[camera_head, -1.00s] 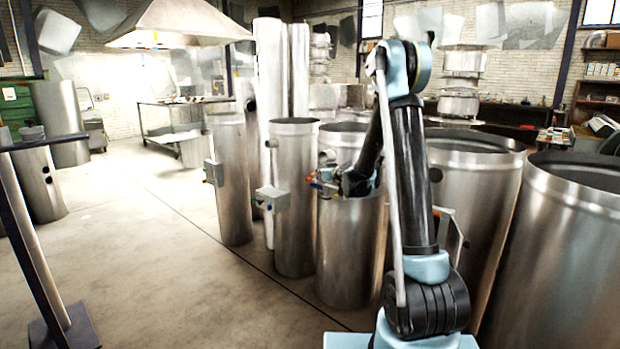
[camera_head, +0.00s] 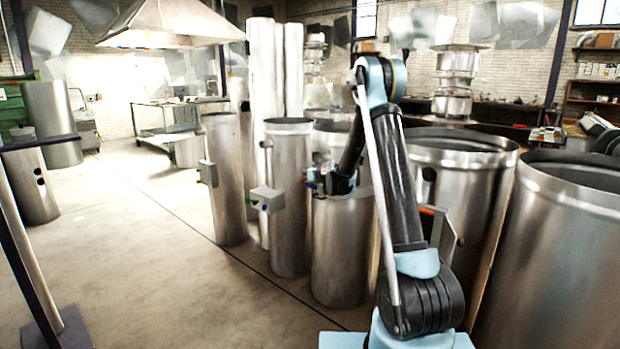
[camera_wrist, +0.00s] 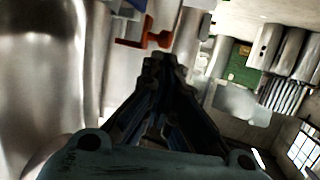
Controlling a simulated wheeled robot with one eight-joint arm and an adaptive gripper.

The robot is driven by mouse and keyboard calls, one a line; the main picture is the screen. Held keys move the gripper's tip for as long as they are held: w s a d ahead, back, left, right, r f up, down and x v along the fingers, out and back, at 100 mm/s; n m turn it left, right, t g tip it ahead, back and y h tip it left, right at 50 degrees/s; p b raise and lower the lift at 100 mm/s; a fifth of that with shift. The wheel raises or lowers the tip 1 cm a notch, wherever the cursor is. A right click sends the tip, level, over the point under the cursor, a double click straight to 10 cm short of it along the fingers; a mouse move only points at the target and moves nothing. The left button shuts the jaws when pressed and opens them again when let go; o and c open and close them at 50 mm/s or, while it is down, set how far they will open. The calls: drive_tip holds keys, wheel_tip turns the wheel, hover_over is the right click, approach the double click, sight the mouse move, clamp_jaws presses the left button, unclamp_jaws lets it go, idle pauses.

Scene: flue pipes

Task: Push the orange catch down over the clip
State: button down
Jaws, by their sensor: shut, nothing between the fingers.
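The orange catch (camera_wrist: 146,41) shows at the top middle of the wrist view, as a red-orange piece with a hooked end. My gripper (camera_wrist: 158,62) is shut and empty, its dark fingertips just below the catch's right end in that picture. I cannot tell whether they touch. A blue part (camera_wrist: 137,4) sits above the catch at the picture's edge. I cannot make out the clip with certainty. In the head view my gripper (camera_head: 318,182) is small and beside the upper part of a steel pipe (camera_head: 340,250); the catch there is too small or hidden to tell.
Other upright steel pipes crowd around: one to the left (camera_head: 289,225) with a grey box (camera_head: 267,198), one farther left (camera_head: 226,190), and large ones at right (camera_head: 565,270). An orange-edged part (camera_head: 430,210) shows behind my arm. The floor at left (camera_head: 130,250) is open.

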sight(305, 180)
drive_tip(key=shift+x, duration=1)
drive_tip(key=shift+f, duration=1.55)
